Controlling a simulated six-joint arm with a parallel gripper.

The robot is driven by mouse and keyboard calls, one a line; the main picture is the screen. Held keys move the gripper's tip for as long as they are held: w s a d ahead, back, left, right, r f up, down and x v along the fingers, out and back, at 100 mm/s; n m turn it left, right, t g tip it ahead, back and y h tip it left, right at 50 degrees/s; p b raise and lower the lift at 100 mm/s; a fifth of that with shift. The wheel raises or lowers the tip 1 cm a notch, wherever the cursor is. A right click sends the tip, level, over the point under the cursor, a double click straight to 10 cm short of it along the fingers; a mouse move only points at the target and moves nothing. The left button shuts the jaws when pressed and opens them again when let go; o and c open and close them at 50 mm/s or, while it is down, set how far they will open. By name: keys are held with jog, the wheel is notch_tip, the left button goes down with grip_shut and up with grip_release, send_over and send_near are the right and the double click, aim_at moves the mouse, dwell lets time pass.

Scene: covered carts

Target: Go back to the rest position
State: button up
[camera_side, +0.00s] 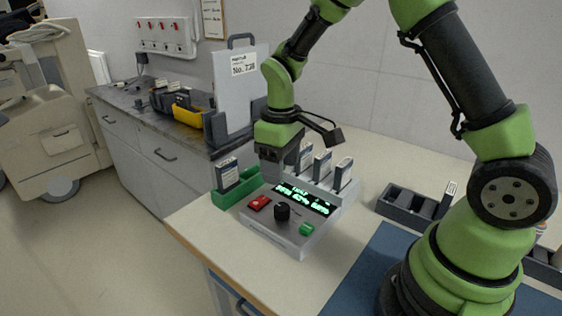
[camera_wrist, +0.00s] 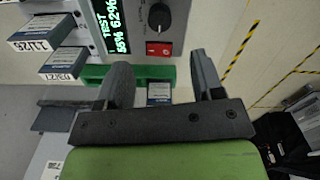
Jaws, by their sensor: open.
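My gripper (camera_side: 278,165) is at the back left of the tester, beside the green holder. In the wrist view its two fingers (camera_wrist: 162,82) are apart with nothing held. A battery (camera_side: 227,173) stands upright in the green holder (camera_side: 232,196); in the wrist view a battery (camera_wrist: 158,93) in the green holder (camera_wrist: 137,72) shows between the fingers. The light grey tester (camera_side: 292,240) has a lit green display (camera_side: 305,199), a black knob (camera_side: 282,211), a red switch (camera_side: 259,203) and a green button (camera_side: 306,229). Three batteries (camera_side: 343,173) stand along its back; the gripper partly hides that end.
A dark compartment tray (camera_side: 396,205) with one battery (camera_side: 449,190) stands to the right. A blue mat (camera_side: 362,272) lies at the front right. A grey board (camera_side: 239,92) stands behind the gripper, near a yellow bin (camera_side: 187,116). The table's front left is clear.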

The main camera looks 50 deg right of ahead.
jog(key=shift+r, duration=0.2)
jog(key=s+a+r+m+t, duration=0.1)
jog(key=s+r+m+t, duration=0.15)
jog(key=r, duration=0.35)
jog(key=s+a+r+m+t, duration=0.1)
jog(key=s+r, duration=0.3)
jog(key=r, duration=0.2)
jog(key=s+a+r+m+t+y, duration=0.2)
jog(key=s+r+m+t, duration=0.1)
jog(key=s, duration=0.8)
jog(key=shift+r+t, duration=0.35)
jog(key=shift+r, duration=0.45)
